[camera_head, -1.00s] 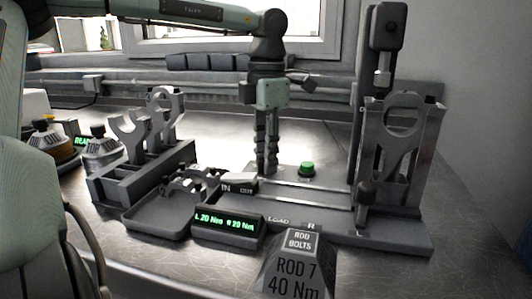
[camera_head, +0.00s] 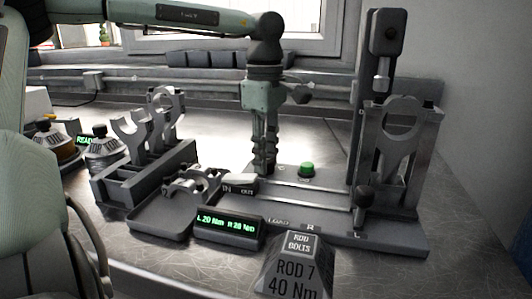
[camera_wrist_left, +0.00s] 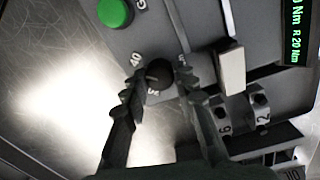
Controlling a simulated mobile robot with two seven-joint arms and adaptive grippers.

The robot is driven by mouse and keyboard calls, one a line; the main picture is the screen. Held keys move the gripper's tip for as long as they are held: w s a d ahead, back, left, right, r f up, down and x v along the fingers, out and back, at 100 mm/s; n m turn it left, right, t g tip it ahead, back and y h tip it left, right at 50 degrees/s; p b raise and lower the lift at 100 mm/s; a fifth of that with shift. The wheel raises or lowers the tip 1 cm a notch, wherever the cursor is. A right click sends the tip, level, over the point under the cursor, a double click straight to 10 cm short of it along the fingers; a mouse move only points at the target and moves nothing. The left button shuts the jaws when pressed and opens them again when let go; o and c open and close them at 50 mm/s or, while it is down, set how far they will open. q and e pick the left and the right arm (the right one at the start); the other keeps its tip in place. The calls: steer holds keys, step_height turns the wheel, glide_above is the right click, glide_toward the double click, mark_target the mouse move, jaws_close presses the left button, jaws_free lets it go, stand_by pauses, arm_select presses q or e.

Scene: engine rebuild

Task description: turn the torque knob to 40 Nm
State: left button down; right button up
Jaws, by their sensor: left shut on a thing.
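The torque knob (camera_wrist_left: 158,74) is a small dark round knob on the grey fixture, with a printed 40 beside it in the left wrist view. My left gripper (camera_wrist_left: 160,77) has its fingers on either side of the knob and is shut on it. In the head view my left gripper (camera_head: 264,168) points straight down at the fixture's back left corner and hides the knob. The display (camera_head: 229,228) reads L 20 Nm and R 20 Nm in green. My right gripper is not in view.
A green button (camera_head: 306,169) and a pale IN/OUT lever (camera_head: 240,181) sit close to the gripper. A tall press column (camera_head: 378,110) stands at right. A rack of rods (camera_head: 150,165) stands at left.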

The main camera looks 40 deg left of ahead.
arm_select(q)
steer(key=shift+m, duration=1)
steer(key=c, duration=1.2)
jaws_free()
step_height(320, 180, up, 12)
steer(key=shift+s, duration=0.15)
